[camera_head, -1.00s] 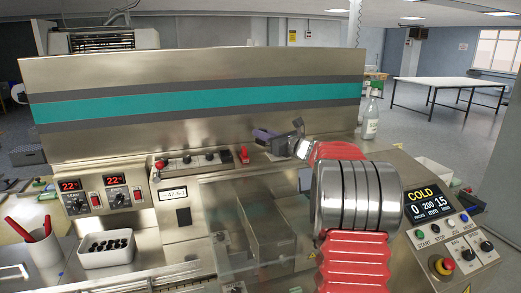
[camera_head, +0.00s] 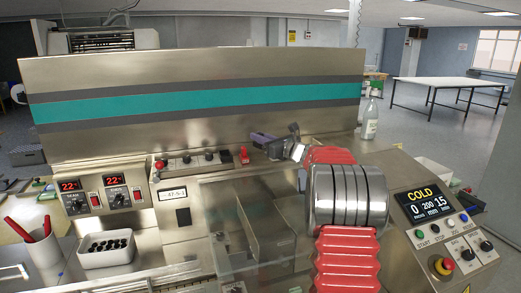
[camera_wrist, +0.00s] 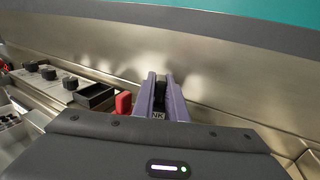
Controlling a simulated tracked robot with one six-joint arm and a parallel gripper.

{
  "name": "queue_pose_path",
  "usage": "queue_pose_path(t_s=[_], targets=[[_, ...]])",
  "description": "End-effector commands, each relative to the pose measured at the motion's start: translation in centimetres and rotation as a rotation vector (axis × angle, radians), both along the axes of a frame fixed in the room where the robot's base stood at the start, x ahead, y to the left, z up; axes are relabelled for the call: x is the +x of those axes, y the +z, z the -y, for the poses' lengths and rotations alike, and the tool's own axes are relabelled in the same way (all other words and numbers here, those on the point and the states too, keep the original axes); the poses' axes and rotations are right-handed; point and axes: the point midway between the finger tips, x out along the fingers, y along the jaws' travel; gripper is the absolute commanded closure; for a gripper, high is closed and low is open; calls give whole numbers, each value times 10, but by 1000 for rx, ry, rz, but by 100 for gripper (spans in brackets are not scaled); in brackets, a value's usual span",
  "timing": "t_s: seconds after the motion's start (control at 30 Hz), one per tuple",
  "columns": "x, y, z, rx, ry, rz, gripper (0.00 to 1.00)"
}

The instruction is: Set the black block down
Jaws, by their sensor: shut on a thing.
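My gripper (camera_head: 262,138) has purple-grey fingers and reaches in front of the steel back panel. It hangs just right of the red part on the control ledge. In the wrist view, my gripper (camera_wrist: 161,80) is shut on the black block (camera_wrist: 160,90), which is held between the two fingers. In the head view the fingers hide the block.
A small open black tray (camera_wrist: 96,97) and the red part (camera_wrist: 123,104) are left of the fingers. Several black knobs (camera_head: 187,158) line the ledge further left. The steel back panel (camera_head: 200,78) rises close behind. A clear bottle (camera_head: 370,118) stands to the right.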

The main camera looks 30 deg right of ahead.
Motion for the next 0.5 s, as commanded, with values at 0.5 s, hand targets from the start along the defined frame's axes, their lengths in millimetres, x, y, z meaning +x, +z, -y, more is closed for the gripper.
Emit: queue_pose_path(t_s=[0.5], targets=[[4,-47,1,0,0,0,100]])
